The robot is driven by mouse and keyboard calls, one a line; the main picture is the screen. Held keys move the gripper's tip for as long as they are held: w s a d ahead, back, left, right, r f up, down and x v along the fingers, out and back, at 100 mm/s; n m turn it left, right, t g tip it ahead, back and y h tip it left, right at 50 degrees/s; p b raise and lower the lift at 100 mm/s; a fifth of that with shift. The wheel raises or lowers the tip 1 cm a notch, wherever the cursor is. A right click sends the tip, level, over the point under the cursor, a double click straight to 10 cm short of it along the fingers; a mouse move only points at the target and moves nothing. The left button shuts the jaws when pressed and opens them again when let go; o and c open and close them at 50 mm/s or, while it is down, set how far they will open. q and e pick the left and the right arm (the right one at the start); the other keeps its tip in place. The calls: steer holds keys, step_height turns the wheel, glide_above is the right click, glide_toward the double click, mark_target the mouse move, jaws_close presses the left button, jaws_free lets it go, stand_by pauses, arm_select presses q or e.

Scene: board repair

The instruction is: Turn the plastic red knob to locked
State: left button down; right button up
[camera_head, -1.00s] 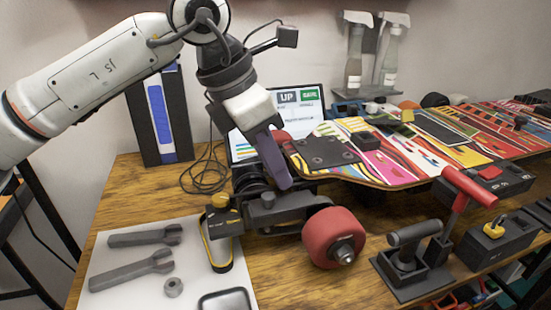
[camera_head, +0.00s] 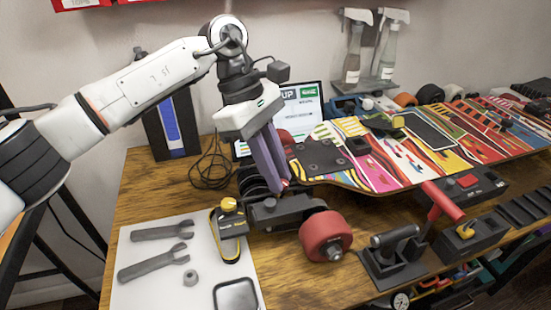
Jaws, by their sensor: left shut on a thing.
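My left gripper (camera_head: 281,187) points down at the black truck fixture by the left end of the skateboard, its two purple fingers close together. A small red bit, which looks like the plastic red knob (camera_head: 286,182), shows at the fingertips. The fingers are shut on it and hide most of it, so its turn position cannot be read. The black truck (camera_head: 285,208) runs from under the fingers to a red wheel (camera_head: 326,236). My right gripper is not in view.
The patterned skateboard deck (camera_head: 370,175) lies to the right. A red-handled lever (camera_head: 440,203) and a black clamp (camera_head: 392,252) stand at the front right. A white mat (camera_head: 170,297) with grey wrenches (camera_head: 155,263) lies at the front left. A monitor (camera_head: 303,105) stands behind.

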arm_select(q)
steer(key=shift+w+d+m+g+y+p, duration=0.15)
steer(key=shift+m+g+y+p, duration=0.25)
steer(key=shift+m+p, duration=0.7)
steer(key=shift+w+d+m+g+y+p, duration=0.1)
steer(key=shift+m+g+y+p, duration=0.25)
steer(key=shift+m, duration=1.35)
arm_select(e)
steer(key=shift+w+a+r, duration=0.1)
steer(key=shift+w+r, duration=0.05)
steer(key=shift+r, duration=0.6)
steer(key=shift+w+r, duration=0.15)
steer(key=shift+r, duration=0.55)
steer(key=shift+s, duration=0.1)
